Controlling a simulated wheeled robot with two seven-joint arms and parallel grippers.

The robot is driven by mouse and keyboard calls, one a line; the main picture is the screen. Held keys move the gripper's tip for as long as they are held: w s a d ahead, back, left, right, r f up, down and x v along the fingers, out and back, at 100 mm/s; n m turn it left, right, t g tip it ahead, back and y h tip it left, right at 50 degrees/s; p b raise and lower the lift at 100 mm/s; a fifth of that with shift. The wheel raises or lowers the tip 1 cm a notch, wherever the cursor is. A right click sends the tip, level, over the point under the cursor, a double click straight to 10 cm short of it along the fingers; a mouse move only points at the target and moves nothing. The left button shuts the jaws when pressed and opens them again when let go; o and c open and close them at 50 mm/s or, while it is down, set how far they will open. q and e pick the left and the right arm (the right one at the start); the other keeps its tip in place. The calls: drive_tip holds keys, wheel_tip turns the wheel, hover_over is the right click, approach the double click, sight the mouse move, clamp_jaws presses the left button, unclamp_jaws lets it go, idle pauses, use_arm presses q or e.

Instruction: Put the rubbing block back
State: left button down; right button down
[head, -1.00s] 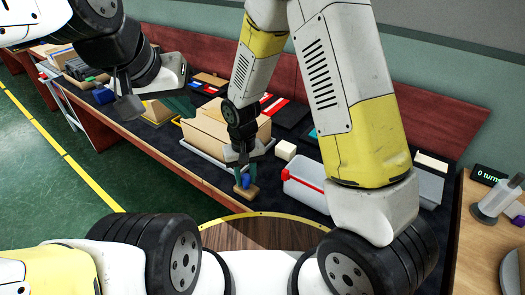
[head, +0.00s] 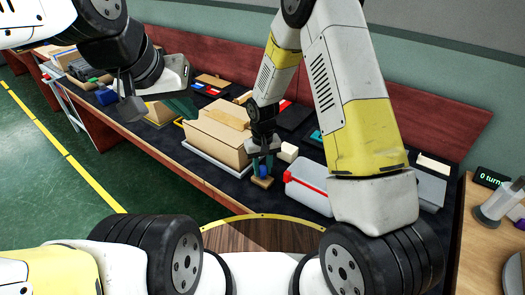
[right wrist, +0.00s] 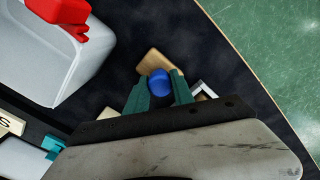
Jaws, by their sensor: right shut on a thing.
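The rubbing block (head: 262,183) is a small tan wooden block with a blue round knob (head: 264,171). My right gripper (head: 263,163) is shut on the knob from above, and the block hangs beneath its fingers. The right wrist view shows the knob (right wrist: 159,83) between the two teal fingers, with part of the wooden block (right wrist: 156,62) beyond it. I cannot tell whether the block touches the dark bench mat. My left gripper (head: 155,98) is at the upper left, away from the block; its jaw opening is unclear.
A large tan wooden piece (head: 215,139) sits left of the block. A small cream block (head: 288,152) lies behind. Dark mat (head: 231,184) is bare along the front edge.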

drive_tip(key=c, duration=1.1)
unclamp_jaws()
drive_tip(key=shift+f, duration=0.15)
wheel_tip(320, 180, up, 12)
wheel_tip(320, 180, up, 16)
drive_tip(key=m+t+y, duration=0.1)
drive_tip(key=m+t, duration=0.1)
drive_tip(key=t, duration=0.1)
hover_over(263, 168)
drive_tip(key=s+d, duration=0.6)
drive_tip(key=d, duration=0.2)
drive_tip(key=s+d+r+t, duration=0.1)
drive_tip(key=s+d+r, duration=0.1)
drive_tip(key=s, duration=0.2)
drive_tip(key=s+d+r+t, duration=0.1)
drive_tip(key=s+d+r, duration=0.1)
drive_tip(key=s, duration=0.3)
drive_tip(key=s+d+r+m+t+y, duration=0.1)
drive_tip(key=s+d+r, duration=0.1)
drive_tip(key=s+r, duration=0.2)
drive_tip(key=shift+s, duration=0.3)
